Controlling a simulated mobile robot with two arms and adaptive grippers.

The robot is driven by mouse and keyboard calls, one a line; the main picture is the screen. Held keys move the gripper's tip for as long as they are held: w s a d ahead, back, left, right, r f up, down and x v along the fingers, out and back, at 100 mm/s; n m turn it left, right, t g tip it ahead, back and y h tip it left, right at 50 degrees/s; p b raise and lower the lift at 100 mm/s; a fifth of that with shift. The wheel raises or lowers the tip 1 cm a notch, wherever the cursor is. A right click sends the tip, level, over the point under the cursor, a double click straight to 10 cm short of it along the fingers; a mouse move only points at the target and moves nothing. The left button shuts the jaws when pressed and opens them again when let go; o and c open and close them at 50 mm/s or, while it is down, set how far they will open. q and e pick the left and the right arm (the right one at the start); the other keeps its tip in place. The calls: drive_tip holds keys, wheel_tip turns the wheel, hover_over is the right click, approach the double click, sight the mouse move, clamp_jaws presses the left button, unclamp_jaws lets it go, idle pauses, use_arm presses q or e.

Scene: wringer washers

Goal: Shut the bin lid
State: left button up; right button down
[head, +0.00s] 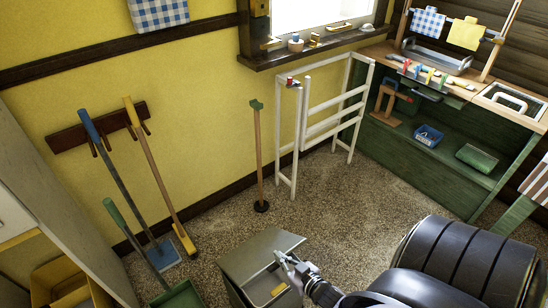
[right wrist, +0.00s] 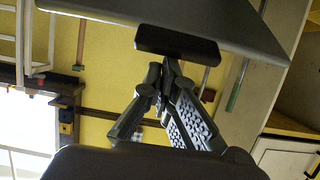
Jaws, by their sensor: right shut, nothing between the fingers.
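A grey-green bin (head: 233,288) stands on the floor at the bottom centre of the head view. Its lid (head: 262,248) is a flat grey panel that looks tilted; I cannot tell exactly how far it is open. A yellow patch shows below the lid. My right gripper (head: 284,262) is shut and empty at the lid's right side. In the right wrist view the shut fingertips (right wrist: 176,45) are close against the grey panel (right wrist: 200,18); whether they touch is unclear. My right arm hides part of the bin. My left gripper is not in view.
A green dustpan (head: 180,296) is left of the bin. Brooms (head: 155,165) lean on the yellow wall. A plunger (head: 260,160) and white drying rack (head: 325,120) stand behind. A green workbench (head: 440,150) is at right. Speckled floor behind the bin is clear.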

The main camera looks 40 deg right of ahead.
use_arm(q)
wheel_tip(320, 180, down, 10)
drive_tip(key=b, duration=0.9)
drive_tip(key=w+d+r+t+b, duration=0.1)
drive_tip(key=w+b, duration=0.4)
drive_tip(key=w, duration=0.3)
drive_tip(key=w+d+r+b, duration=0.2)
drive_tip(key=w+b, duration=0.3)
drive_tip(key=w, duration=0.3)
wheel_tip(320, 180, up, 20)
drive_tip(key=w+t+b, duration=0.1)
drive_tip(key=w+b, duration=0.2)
drive_tip(key=b, duration=0.5)
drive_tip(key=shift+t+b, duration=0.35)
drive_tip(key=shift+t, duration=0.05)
use_arm(e)
drive_tip(key=s+f+t, duration=0.3)
drive_tip(key=s+f, duration=0.1)
drive_tip(key=f, duration=0.5)
drive_tip(key=s+f+t, duration=0.3)
drive_tip(key=s+f, duration=0.2)
drive_tip(key=f, duration=0.5)
drive_tip(key=shift+a+f, duration=0.25)
drive_tip(key=shift+f, duration=0.05)
